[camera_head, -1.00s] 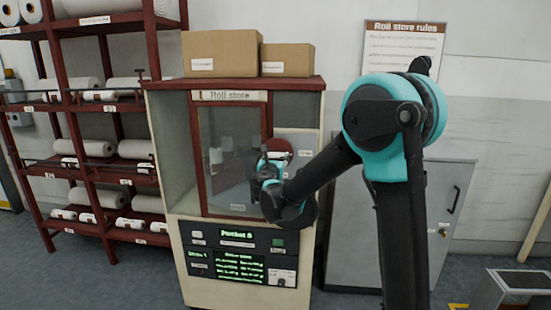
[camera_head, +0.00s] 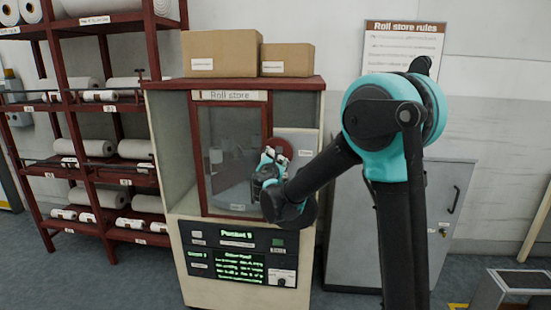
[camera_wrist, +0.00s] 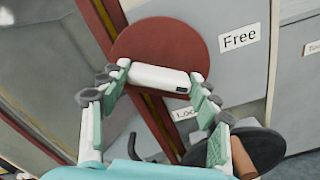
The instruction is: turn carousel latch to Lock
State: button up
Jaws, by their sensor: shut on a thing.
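The carousel latch is a dark red disc (camera_wrist: 160,42) with a white bar handle (camera_wrist: 158,77) across it; the disc also shows in the head view (camera_head: 283,147), partly behind my gripper (camera_head: 268,172). In the wrist view my gripper (camera_wrist: 156,84) has its fingers closed at both ends of the white bar. A "Free" label (camera_wrist: 239,39) is to the right of the disc. A partly hidden label (camera_wrist: 185,114) reading "Loc" is below it. The bar lies slightly tilted, with a small dark mark near its right end. I cannot tell which label it points to.
The latch is on the Roll store cabinet (camera_head: 229,96), beside its red-framed glass door (camera_head: 197,150). A dark round part (camera_wrist: 238,153) with a brown knob (camera_wrist: 264,150) lies close below the right finger. A panel with green text (camera_head: 238,264) is below. A grey cabinet (camera_head: 345,230) stands right.

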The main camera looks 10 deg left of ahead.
jog(key=m, duration=1.1)
jog(key=shift+f+m, duration=0.1)
jog(key=shift+m, duration=0.2)
dwell(0.4)
jog(key=o, duration=1.2)
jog(key=shift+c, duration=0.2)
jog(key=shift+s, duration=0.1)
jog(key=s, duration=1.2)
jog(key=shift+a, duration=0.15)
